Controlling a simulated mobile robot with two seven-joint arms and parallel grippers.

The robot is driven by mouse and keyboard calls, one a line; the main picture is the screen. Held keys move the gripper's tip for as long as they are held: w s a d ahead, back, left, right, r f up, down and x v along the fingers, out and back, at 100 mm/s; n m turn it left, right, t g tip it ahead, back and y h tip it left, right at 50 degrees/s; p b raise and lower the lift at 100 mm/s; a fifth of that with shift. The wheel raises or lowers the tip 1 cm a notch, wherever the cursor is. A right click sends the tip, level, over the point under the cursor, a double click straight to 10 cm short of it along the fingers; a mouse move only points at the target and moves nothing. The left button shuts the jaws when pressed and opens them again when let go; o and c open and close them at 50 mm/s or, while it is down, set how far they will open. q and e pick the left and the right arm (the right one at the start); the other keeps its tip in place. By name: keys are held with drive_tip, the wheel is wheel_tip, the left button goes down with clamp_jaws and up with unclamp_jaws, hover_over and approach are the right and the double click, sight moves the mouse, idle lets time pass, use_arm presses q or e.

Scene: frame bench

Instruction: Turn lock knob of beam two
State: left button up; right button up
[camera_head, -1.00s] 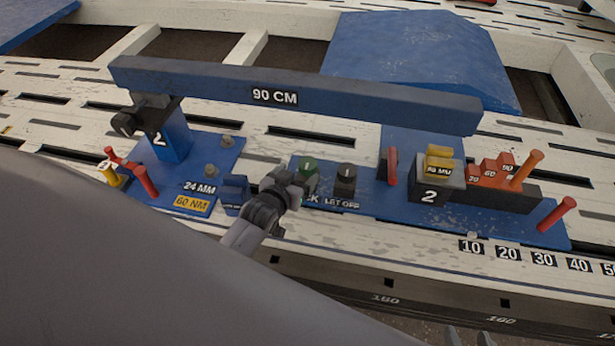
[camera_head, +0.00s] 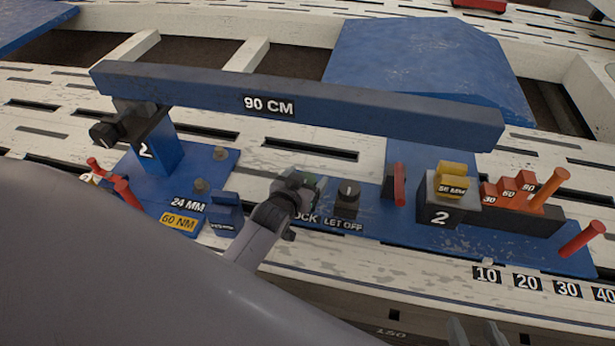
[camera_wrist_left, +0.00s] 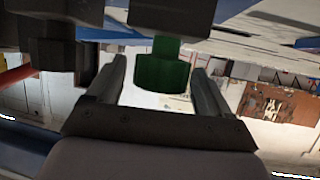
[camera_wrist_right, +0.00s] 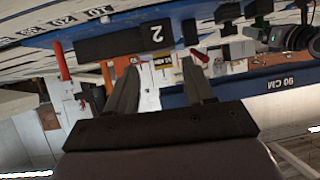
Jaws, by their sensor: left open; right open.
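The blue beam (camera_head: 300,110) marked 90 CM spans above the blue base plate, with its left end at the post marked 2 (camera_head: 168,148). The green knob (camera_head: 317,184) stands beside a partly covered label ending in "OCK". My left gripper (camera_head: 298,193) is at this knob and hides part of it. In the left wrist view the green knob (camera_wrist_left: 162,68) appears between the open fingers, with visible space on both sides; contact is not visible. My right gripper (camera_head: 478,334) is open and empty at the bottom edge; its fingers show in the right wrist view (camera_wrist_right: 164,78).
Further right are a red lever (camera_head: 399,185), a block marked 2 (camera_head: 438,212) and red-orange pegs (camera_head: 581,239). A black knob (camera_head: 103,133) is at the left post.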

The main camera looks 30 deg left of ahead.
use_arm(q)
drive_tip(key=shift+c, duration=0.3)
drive_tip(key=c, duration=0.9)
use_arm(e)
drive_tip(key=shift+s+d+f, duration=0.1)
drive_tip(key=shift+s+f, duration=0.05)
